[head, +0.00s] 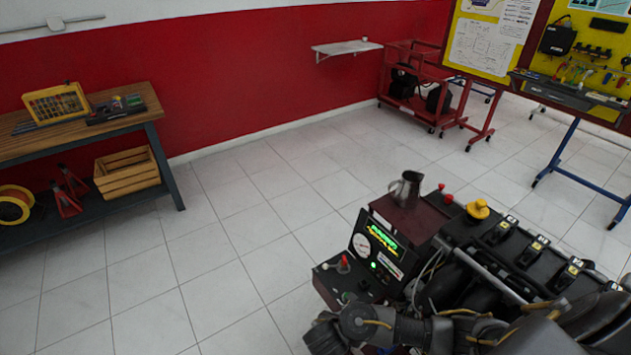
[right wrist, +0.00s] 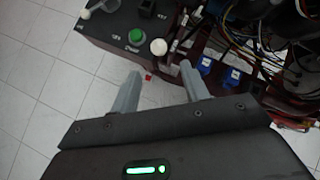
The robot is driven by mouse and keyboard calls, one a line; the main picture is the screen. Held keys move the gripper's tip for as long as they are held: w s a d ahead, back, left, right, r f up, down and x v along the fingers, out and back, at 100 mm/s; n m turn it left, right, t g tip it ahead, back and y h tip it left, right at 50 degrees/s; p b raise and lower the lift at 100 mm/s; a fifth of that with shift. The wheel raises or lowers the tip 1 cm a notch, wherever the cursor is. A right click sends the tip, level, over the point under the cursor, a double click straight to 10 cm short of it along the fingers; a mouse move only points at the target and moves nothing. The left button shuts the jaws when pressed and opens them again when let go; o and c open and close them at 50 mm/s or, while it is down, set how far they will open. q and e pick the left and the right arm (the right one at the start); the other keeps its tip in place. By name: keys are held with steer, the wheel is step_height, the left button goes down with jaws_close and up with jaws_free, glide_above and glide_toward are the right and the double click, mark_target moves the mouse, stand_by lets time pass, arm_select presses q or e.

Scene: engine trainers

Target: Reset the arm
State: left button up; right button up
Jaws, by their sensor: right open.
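My right gripper (right wrist: 160,84) is open and empty in the right wrist view. Its two grey fingers are spread apart, below the edge of a dark control box (right wrist: 112,28) that has a green button (right wrist: 137,37) and a white knob (right wrist: 158,47). I cannot tell whether a finger touches the box. In the head view, grey and black links of my right arm cross the lower right in front of the engine trainer (head: 425,262). The fingertips cannot be made out there. My left gripper is in neither view.
A metal jug (head: 407,188) stands on the trainer, near a yellow cap (head: 478,209). A workbench (head: 60,146) with a yellow rack (head: 57,103) is at left. A red cart (head: 412,88) and a tool board (head: 585,45) are behind. The tiled floor between is clear.

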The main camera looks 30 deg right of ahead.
steer(key=s+a+f+m+g+y+b, duration=0.15)
steer(key=s+f+m, duration=0.25)
steer(key=f, duration=0.4)
steer(key=s+a+f+m+g+y, duration=0.1)
steer(key=s+f+m+g+y, duration=0.2)
steer(key=f, duration=0.5)
steer(key=s+a+f+m+g+y, duration=0.1)
steer(key=s+f+m+y, duration=0.1)
steer(key=s+f+m, duration=0.45)
steer(key=s+d+f+m+t, duration=0.1)
steer(key=s+d+f+m, duration=0.1)
steer(key=s+f+m, duration=0.3)
steer(key=s+d+f+m+t+b, duration=0.1)
steer(key=s+d+f+m, duration=0.1)
steer(key=s+f+m, duration=0.4)
steer(key=s+f, duration=0.4)
steer(key=s, duration=0.3)
steer(key=shift+s+d, duration=0.35)
steer(key=shift+d, duration=0.05)
